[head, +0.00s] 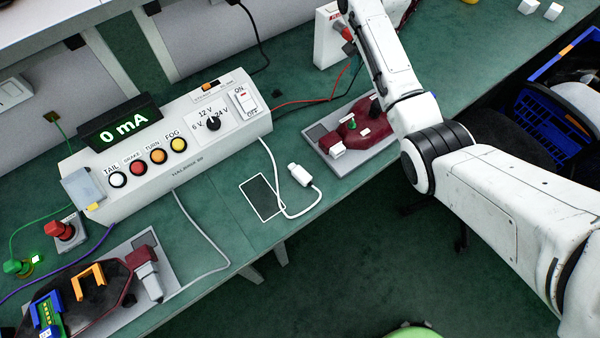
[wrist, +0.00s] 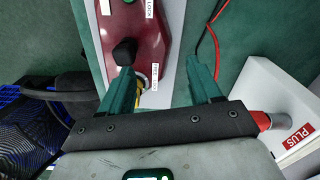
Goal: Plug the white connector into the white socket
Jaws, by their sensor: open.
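The white connector (head: 300,174) lies on the green bench beside a dark outlined rectangle, with its white cable looping from the control box. A dark red lamp (head: 365,125) sits on a grey plate to its right. A black knob (wrist: 125,52) is beside the left finger. I cannot make out the fingers in the head view.
The control box (head: 170,145) reads 0 mA. A white box marked PLUS (wrist: 285,120) with a red plug stands close to my gripper's right. A second lamp (head: 95,285) is at lower left. Red and black wires cross behind the red lamp. Bench around the connector is mostly clear.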

